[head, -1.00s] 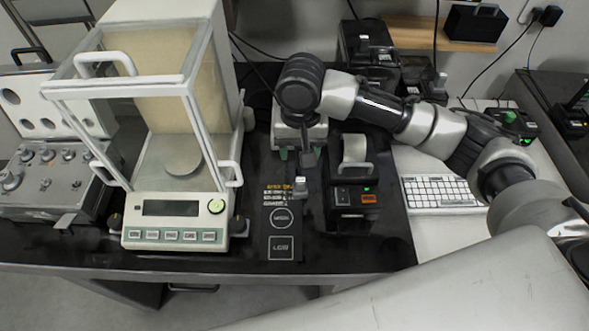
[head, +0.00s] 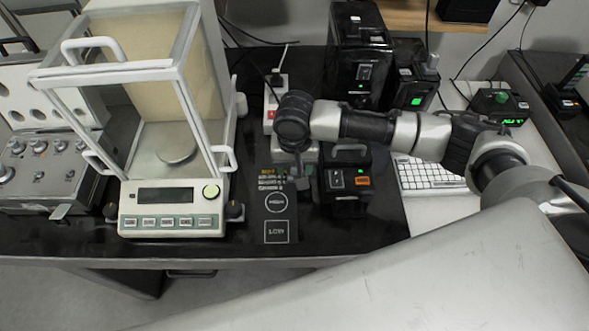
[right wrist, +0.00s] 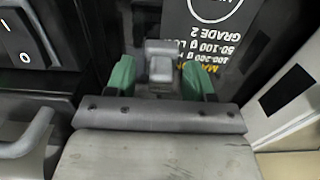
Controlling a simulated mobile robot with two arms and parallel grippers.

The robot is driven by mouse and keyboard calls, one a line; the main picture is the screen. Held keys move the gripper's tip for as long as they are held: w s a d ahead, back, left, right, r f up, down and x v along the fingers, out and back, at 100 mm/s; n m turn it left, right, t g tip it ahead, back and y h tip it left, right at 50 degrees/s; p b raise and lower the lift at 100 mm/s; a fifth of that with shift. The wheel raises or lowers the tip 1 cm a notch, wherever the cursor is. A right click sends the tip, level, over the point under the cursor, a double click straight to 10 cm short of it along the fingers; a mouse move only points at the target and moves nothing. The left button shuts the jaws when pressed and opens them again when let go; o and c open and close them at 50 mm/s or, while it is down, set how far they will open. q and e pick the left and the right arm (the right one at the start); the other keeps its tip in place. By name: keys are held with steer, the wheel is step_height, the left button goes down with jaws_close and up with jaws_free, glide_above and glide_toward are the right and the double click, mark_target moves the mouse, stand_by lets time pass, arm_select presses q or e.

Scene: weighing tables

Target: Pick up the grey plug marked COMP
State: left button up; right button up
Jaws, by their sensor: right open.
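A small grey plug (right wrist: 160,62) shows in the right wrist view, upright over the black printed mat (right wrist: 190,25). Its COMP marking cannot be read. My right gripper (right wrist: 158,82) is open, with one green fingertip on each side of the plug; whether they touch it cannot be told. In the head view my right gripper (head: 298,178) points down at the mat, between the balance and a black device, and largely hides the plug. My left gripper is not in view.
A glass-doored balance (head: 170,224) stands left of the mat. A black device (head: 346,205) with a handle and an orange switch stands close on the right. A power strip (head: 270,118) is behind the gripper. A white keyboard (head: 425,175) lies farther right.

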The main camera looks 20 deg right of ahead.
steer(key=c, duration=0.5)
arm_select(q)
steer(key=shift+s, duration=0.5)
arm_select(e)
jaws_close()
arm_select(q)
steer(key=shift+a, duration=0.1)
arm_select(e)
steer(key=shift+r, duration=0.2)
